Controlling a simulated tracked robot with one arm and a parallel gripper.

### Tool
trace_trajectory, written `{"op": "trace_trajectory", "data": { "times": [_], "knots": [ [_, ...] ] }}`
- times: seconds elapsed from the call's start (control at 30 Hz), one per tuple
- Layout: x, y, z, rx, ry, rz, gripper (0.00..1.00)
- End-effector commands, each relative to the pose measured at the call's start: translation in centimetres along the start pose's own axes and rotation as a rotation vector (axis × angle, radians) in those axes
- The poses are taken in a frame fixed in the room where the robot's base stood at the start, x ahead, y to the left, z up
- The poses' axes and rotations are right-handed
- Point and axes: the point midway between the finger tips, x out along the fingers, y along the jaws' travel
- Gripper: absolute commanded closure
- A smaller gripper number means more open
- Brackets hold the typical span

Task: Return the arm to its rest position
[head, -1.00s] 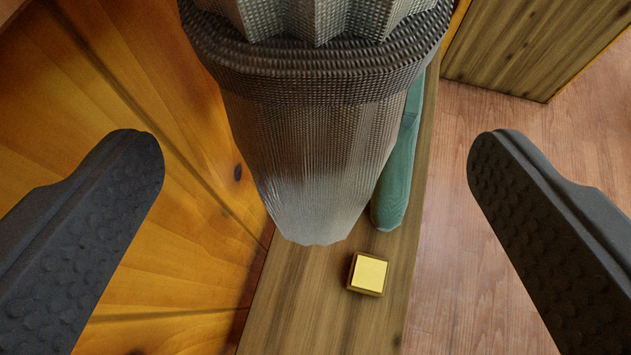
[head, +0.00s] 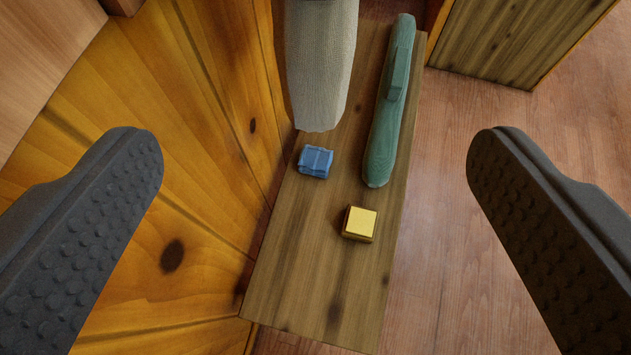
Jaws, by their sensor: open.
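My gripper (head: 316,165) is open and empty, with one dark textured finger at the left and one at the right of the head view. Between and beyond the fingers is a narrow wooden shelf or bench top (head: 310,285), well apart from them. On it are a yellow square block (head: 360,223), a small blue block-like item (head: 315,161), a long green item (head: 388,125) and a tall pale grey textured object (head: 321,65). The top of the grey object is cut off by the frame edge.
A wooden plank wall (head: 150,190) runs along the left of the bench. Wooden floor (head: 450,240) lies open at the right. A wooden panel or cabinet side (head: 510,40) stands at the top right.

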Motion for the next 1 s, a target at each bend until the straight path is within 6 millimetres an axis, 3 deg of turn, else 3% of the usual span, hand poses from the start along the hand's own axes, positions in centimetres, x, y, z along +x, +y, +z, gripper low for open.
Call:
{"op": "trace_trajectory", "data": {
  "times": [0.17,0.27,0.33,0.5,0.7,0.8,1.0],
  "knots": [
    [-1.1,-0.1,-1.2,0.005,0.008,-0.009,0.17],
    [-3.1,-0.3,-4.6,0.013,0.035,-0.032,0.17],
    [-5.2,-0.4,-7.9,0.017,0.058,-0.053,0.17],
    [-12.9,0.2,-16.4,0.011,0.130,-0.090,0.17],
    [-23.3,2.3,-23.6,-0.006,0.199,-0.090,0.17],
    [-28.3,3.6,-26.1,-0.013,0.233,-0.078,0.17],
    [-34.4,5.4,-28.1,-0.016,0.264,-0.055,0.17]
  ]
}}
